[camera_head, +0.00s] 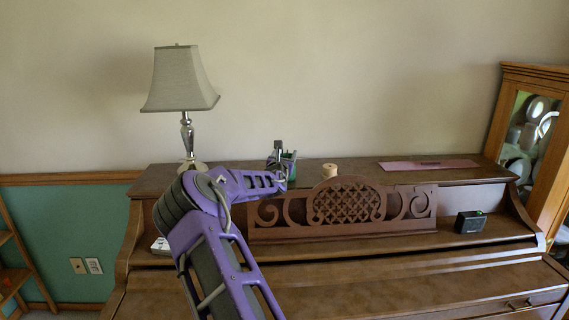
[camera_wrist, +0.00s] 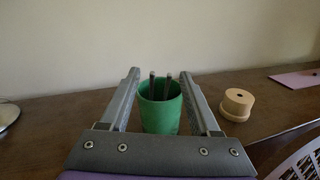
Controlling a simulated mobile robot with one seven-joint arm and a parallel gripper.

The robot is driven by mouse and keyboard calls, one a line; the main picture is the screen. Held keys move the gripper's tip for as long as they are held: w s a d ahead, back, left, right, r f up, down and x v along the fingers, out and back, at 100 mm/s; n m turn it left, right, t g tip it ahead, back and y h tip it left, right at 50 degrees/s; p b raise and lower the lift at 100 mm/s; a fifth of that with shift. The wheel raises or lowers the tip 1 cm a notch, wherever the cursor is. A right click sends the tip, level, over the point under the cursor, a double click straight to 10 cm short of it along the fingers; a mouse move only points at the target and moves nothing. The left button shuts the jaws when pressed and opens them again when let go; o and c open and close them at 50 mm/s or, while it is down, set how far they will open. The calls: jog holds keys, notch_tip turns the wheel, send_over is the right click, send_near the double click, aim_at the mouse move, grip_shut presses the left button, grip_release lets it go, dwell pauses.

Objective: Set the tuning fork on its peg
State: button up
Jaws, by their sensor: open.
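A green cup (camera_wrist: 160,112) stands on the piano top, with two dark upright prongs (camera_wrist: 160,86) rising from it. They may be the tuning fork, but I cannot tell for sure. In the head view the cup (camera_head: 290,161) is partly hidden by my gripper (camera_head: 281,153). My gripper (camera_wrist: 160,74) is open and empty, its fingers to either side of the cup in the wrist view. A pale round stepped wooden piece (camera_wrist: 237,105), perhaps the peg's stand, is right of the cup; it also shows in the head view (camera_head: 329,170). No separate peg is clear.
A lamp (camera_head: 186,136) stands left on the piano top (camera_head: 360,170). A pink sheet (camera_head: 405,165) with a dark item lies at right. The carved music rest (camera_head: 345,203) rises in front. A small black box (camera_head: 470,222) sits on the lower ledge.

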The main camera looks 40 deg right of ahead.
grip_shut()
jog(key=shift+r, duration=0.1)
dwell(0.3)
